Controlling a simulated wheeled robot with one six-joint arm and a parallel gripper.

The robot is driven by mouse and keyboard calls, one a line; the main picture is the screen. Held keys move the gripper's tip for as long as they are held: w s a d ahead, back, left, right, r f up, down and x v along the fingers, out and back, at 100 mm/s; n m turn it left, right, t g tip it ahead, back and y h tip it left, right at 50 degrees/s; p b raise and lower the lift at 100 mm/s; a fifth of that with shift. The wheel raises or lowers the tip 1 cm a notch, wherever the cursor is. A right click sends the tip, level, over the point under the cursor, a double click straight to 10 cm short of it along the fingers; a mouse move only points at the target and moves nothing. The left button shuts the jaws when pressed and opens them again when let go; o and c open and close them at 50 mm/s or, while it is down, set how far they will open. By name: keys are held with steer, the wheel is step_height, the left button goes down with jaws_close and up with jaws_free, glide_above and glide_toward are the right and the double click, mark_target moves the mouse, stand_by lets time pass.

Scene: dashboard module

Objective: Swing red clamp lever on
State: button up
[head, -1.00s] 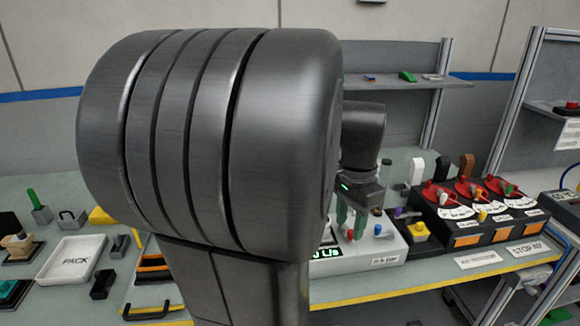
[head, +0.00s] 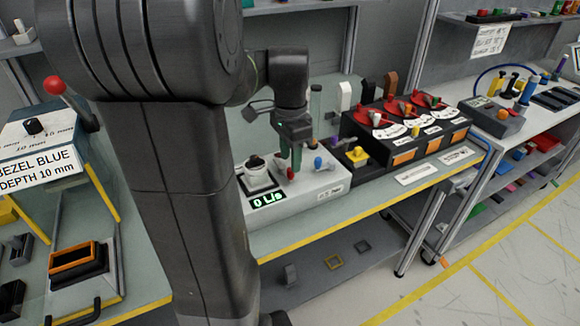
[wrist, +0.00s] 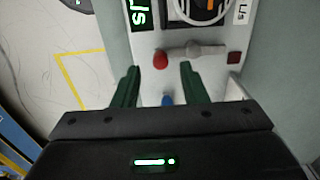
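The red clamp lever shows in the wrist view as a grey arm (wrist: 200,51) with a red ball knob (wrist: 160,60) at its left end. It lies crosswise on a pale panel, just beyond my fingertips. In the head view its red knob (head: 290,174) is just below my gripper (head: 291,157). In the wrist view my gripper (wrist: 158,77) has its two green fingers spread apart with nothing held between them. A small red square (wrist: 233,57) sits beyond the arm's right end. My fingers partly hide the lever in the head view.
A blue knob (head: 318,163) stands close to the right of the lever. A dial (head: 257,172) and a green-lit display (head: 268,198) are to its left. A yellow block (head: 357,156) and a black box with red dials (head: 405,135) stand further right.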

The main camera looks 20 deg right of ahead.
steer(key=shift+f, duration=1.8)
jaws_close()
